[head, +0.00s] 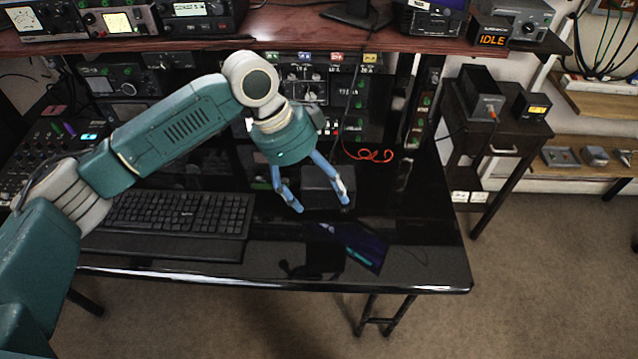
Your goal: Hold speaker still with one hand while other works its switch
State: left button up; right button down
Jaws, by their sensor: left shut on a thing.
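A small black box, which looks like the speaker (325,186), stands on the glossy black desk right of the keyboard. My left gripper (322,203) reaches down over it from the left, with one blue finger at its left side and the other at its right side. The gripper is shut on the speaker, which sits on the desk. I cannot make out the speaker's switch; the gripper and the dark surfaces hide detail. My right gripper is not in view.
A black keyboard (172,214) lies left of the speaker on the desk (420,262). A red cable (370,156) lies behind it. Radio equipment fills the shelf at the back. The desk's right front part is clear. A side table (487,128) stands to the right.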

pick_arm(q)
jog(key=shift+f+b, duration=1.65)
jog(key=shift+f, duration=4.1)
jog(key=shift+f, duration=0.25)
